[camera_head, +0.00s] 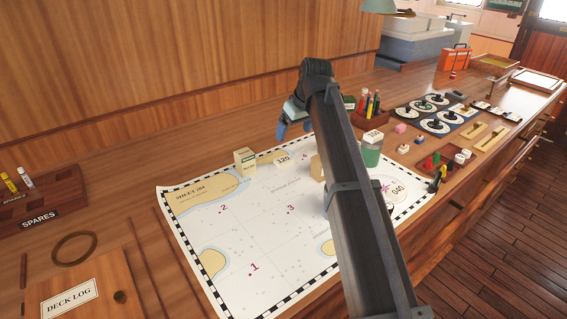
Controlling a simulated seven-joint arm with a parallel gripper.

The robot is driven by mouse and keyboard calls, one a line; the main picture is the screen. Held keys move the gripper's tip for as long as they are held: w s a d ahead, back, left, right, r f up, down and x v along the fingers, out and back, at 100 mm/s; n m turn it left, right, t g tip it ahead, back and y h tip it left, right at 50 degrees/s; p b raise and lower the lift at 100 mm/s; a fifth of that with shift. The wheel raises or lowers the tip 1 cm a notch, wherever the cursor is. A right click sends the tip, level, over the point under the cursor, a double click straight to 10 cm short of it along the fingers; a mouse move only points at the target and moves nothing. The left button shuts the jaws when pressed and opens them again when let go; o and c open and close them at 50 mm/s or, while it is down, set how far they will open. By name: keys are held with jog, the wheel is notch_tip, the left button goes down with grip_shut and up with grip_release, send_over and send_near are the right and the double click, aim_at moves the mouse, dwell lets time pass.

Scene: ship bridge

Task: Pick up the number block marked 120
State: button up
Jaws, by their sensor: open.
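The number block marked 120 (283,160) is a small cream block near the back edge of the chart (255,225), its number facing me. My gripper (291,128) is above and behind it, with blue fingers pointing down. It is open, apart from the block, and I see nothing between the fingers. My own arm hides part of the gripper and the middle right of the chart.
A cream box-like block (245,159) stands just left of the 120 block. A tan block (317,167) is to its right, partly behind my arm. The chart's left part is mostly clear.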

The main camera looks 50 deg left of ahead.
send_over(284, 160)
jog(key=d, duration=0.2)
jog(key=f, duration=0.7)
jog(key=shift+s+f, duration=0.2)
jog(key=shift+s, duration=0.05)
jog(key=shift+d+x, duration=0.15)
jog(key=shift+x, duration=1.25)
jog(key=shift+d+x, duration=0.1)
jog(key=shift+x, duration=1.3)
jog(key=shift+w+f, duration=0.1)
jog(key=shift+w, duration=0.05)
jog(key=shift+c, duration=0.4)
jog(key=c, duration=1)
